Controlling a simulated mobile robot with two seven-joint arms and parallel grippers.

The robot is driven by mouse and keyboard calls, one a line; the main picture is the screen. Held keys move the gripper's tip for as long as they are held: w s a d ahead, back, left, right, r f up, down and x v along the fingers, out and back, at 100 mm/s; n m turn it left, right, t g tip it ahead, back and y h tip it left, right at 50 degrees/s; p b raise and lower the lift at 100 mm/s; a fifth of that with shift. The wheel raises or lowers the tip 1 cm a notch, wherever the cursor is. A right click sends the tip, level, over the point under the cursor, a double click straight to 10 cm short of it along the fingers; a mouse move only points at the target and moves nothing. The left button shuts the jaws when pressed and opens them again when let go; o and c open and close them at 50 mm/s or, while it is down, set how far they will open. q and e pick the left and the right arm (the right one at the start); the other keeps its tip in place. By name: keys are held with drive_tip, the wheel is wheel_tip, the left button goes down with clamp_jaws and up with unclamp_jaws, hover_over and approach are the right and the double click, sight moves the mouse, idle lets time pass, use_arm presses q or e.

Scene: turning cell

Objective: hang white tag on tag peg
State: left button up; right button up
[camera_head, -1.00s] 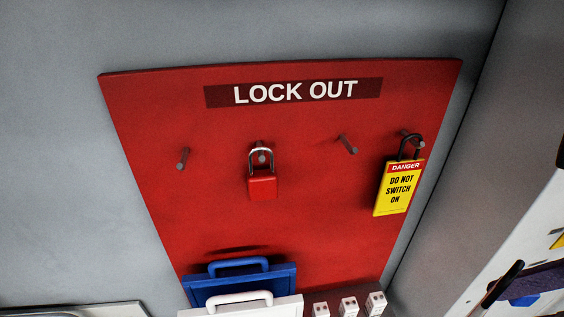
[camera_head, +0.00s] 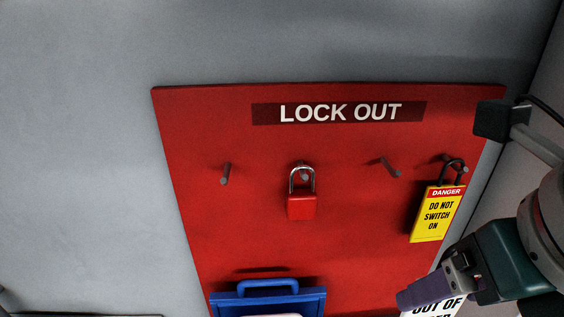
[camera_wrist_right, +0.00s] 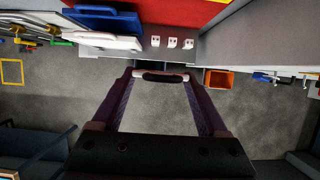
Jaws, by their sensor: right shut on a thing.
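The white tag (camera_head: 436,308) shows at the bottom edge of the head view, with black lettering reading "OUT OF"; its lower part is cut off. My right gripper (camera_head: 425,291) is shut on it, below the yellow danger tag. In the right wrist view, the tag's white edge and black loop (camera_wrist_right: 162,77) lie between my fingertips (camera_wrist_right: 160,75). The red board has a bare peg (camera_head: 391,166) left of the yellow tag and another bare peg (camera_head: 225,173) at the far left. Which one is the tag peg is not marked. My left gripper is out of view.
A red padlock (camera_head: 301,205) and the yellow danger tag (camera_head: 436,215) hang on the other pegs of the "LOCK OUT" board (camera_head: 350,240). A blue case (camera_head: 268,299) stands below. Small white blocks (camera_wrist_right: 172,43) and an orange bin (camera_wrist_right: 218,80) show in the wrist view.

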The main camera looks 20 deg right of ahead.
drive_tip(key=w+d, duration=0.1)
drive_tip(key=w, duration=0.3)
drive_tip(key=w+d+b, duration=0.1)
drive_tip(key=w, duration=0.4)
drive_tip(key=w+d+f, duration=0.1)
drive_tip(key=w, duration=0.4)
drive_tip(key=shift+w+d+f, duration=0.1)
drive_tip(key=shift+d, duration=0.15)
drive_tip(key=shift+f+b, duration=0.1)
drive_tip(key=shift+b, duration=0.25)
drive_tip(key=o, duration=1.2)
drive_tip(key=shift+o, duration=0.2)
